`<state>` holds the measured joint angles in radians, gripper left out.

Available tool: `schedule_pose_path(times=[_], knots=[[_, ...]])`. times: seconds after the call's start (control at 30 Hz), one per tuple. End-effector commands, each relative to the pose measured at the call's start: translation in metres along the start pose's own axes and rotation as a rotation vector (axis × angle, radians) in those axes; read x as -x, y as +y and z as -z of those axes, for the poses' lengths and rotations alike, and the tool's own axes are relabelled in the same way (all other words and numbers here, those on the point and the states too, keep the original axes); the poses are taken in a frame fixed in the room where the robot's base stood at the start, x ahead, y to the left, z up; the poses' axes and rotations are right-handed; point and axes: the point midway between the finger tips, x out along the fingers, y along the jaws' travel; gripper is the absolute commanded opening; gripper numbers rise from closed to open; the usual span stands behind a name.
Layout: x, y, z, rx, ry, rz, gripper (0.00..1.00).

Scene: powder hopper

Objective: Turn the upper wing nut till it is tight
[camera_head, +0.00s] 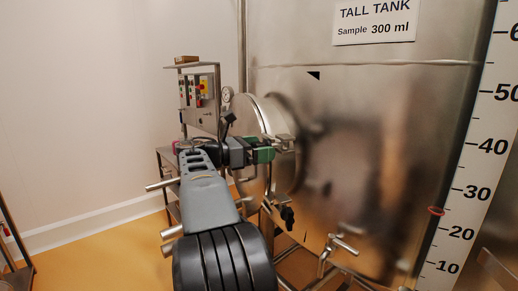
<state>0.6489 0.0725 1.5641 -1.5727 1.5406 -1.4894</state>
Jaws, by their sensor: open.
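My gripper (270,154), dark grey with green parts, is at the edge of a round steel hatch (254,110) on the side of the tall tank (370,130). It is open, and its fingertips are small in this view. A metal fitting (284,144), which looks like the upper wing nut, is right by the fingertips at the hatch rim. I cannot tell whether the jaws are around it or only beside it, or whether they touch it. A dark knob-like fitting (288,216) hangs lower down. My arm hides part of the hatch.
A control box (199,100) with buttons stands on a cart behind my arm, near a round gauge (226,95). A steel valve pipe (340,246) sticks out low on the tank. A level scale (475,170) runs down the right. Open floor (100,255) lies at the left.

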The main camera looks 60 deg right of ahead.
Motion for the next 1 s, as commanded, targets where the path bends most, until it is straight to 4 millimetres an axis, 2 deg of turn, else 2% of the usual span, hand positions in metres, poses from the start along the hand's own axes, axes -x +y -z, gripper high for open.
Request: schedule_pose_path(times=[0.2,0.33,0.8,1.0], knots=[[0.001,0.0,0.0,0.0,0.0,-0.001,0.98],[0.011,0.001,0.001,0.0,0.0,-0.003,0.98],[0.101,0.001,0.001,0.001,0.0,-0.005,0.98],[0.127,0.0,0.0,0.001,0.0,-0.003,0.98]])
